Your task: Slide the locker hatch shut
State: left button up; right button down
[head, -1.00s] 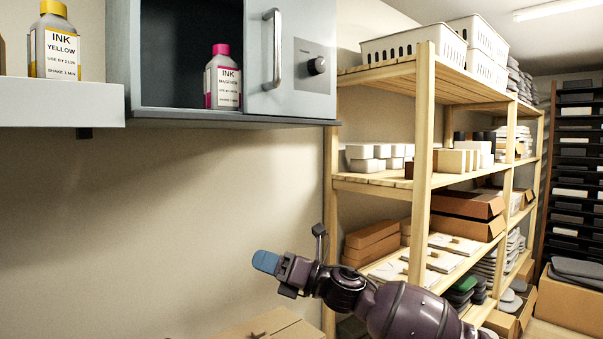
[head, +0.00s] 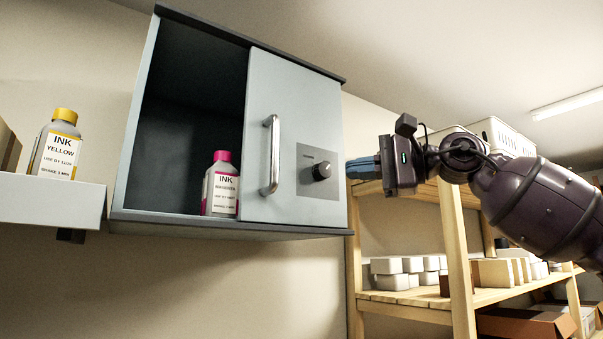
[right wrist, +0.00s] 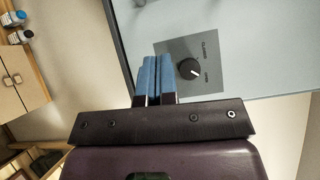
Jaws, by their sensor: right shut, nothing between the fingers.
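The wall locker (head: 235,228) hangs in the middle left of the head view. Its grey sliding hatch (head: 300,110) covers the right part and the left part is open. The hatch has a vertical metal handle (head: 270,155) and a black knob (head: 321,171), which also shows in the right wrist view (right wrist: 190,69). A magenta ink bottle (head: 221,188) stands inside the open part, beside the hatch edge. My right gripper (head: 362,167) is shut and empty, its blue fingers just right of the locker in the head view. My left gripper is not in view.
A white wall shelf (head: 50,200) with a yellow ink bottle (head: 59,146) is left of the locker. Wooden shelving (head: 458,255) with boxes stands at the right, behind and below my right arm. The wall below the locker is clear.

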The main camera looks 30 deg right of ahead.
aim_at(293, 163)
jog(key=shift+n+t+h, duration=0.3)
jog(key=shift+h, duration=0.1)
jog(key=w+a+p, duration=0.1)
jog(key=w+a, duration=0.1)
jog(key=a, duration=0.1)
jog(key=w+a+r+p, duration=0.1)
jog(key=w+a, duration=0.1)
jog(key=a, duration=0.1)
jog(key=w+a+p, duration=0.1)
jog(key=w+a, duration=0.2)
jog(key=shift+r, duration=0.25)
jog(key=shift+s, duration=0.1)
jog(key=shift+a, duration=0.1)
